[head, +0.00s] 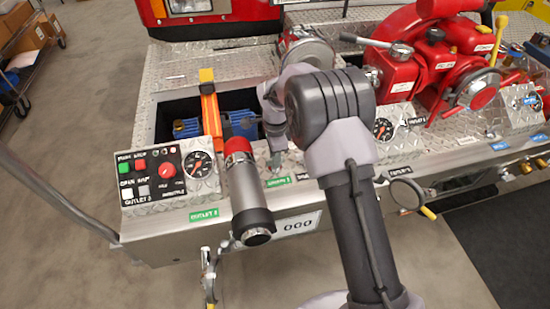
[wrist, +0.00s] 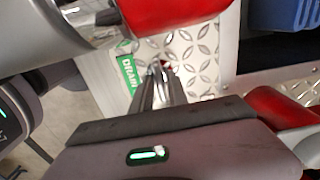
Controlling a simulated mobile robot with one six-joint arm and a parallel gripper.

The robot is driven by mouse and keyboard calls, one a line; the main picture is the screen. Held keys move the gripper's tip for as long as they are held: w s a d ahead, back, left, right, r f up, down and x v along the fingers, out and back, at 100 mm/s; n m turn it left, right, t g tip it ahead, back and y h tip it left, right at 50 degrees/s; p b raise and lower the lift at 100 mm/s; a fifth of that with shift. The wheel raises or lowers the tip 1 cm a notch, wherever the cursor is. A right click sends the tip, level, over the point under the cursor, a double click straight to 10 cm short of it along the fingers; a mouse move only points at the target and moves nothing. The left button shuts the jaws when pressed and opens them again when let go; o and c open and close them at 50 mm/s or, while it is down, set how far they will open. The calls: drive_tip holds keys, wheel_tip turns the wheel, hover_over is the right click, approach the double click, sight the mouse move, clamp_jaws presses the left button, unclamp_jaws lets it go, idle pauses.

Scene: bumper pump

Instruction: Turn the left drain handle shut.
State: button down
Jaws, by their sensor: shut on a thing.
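My gripper (head: 274,162) reaches down to the panel edge just right of the silver-and-red nozzle, above a small green label (head: 278,182). In the wrist view, my gripper (wrist: 163,78) has its fingers close together beside the green DRAIN label (wrist: 127,72). It is shut on what appears to be the drain handle; only a tiny red and white bit (wrist: 165,64) shows at the fingertips. The fingers hide the rest, so I cannot tell how far the handle is turned.
The silver-and-red nozzle (head: 246,190) stands close to my gripper's left; it also fills the top left of the wrist view (wrist: 175,12). A control box (head: 165,178) lies left. Red pump parts (head: 440,60) stand right. A blue object (head: 240,122) lies in the recess behind.

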idle(0.4)
drive_tip(key=c, duration=1.5)
unclamp_jaws()
wheel_tip(320, 180, up, 18)
drive_tip(key=p, duration=0.6)
drive_tip(key=shift+f, duration=0.25)
